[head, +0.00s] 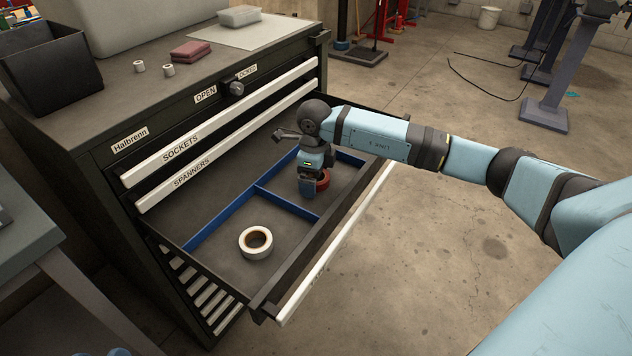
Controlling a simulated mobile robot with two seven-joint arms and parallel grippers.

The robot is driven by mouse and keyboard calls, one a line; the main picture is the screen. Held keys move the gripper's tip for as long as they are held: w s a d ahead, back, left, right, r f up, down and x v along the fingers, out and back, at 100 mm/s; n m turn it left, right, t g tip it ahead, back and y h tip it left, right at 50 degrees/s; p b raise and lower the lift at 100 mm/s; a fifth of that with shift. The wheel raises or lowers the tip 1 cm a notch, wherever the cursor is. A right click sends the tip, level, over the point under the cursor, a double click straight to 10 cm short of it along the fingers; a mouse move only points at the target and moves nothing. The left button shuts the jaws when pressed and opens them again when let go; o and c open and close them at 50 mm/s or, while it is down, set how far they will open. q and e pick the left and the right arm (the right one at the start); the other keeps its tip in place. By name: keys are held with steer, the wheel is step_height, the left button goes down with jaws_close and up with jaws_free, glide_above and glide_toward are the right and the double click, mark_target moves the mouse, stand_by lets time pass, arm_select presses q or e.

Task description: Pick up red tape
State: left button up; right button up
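The red tape (322,182) is a roll in the right-hand compartment of the open drawer (205,207). It is partly hidden behind my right gripper (309,190). My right arm comes in from the right and its gripper points down into that compartment, at the left side of the red tape. The fingertips overlap the roll in the picture, but whether they are open or closed on it cannot be made out. My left gripper is not in view.
Blue dividers (286,202) split the drawer. A white tape roll (256,242) lies in the front compartment. The cabinet top holds a black bin (45,75), red cloths (198,51) and small rolls (169,71). A grey bench (35,240) stands at left.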

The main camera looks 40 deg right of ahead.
steer(key=shift+r, duration=0.1)
steer(key=c, duration=1)
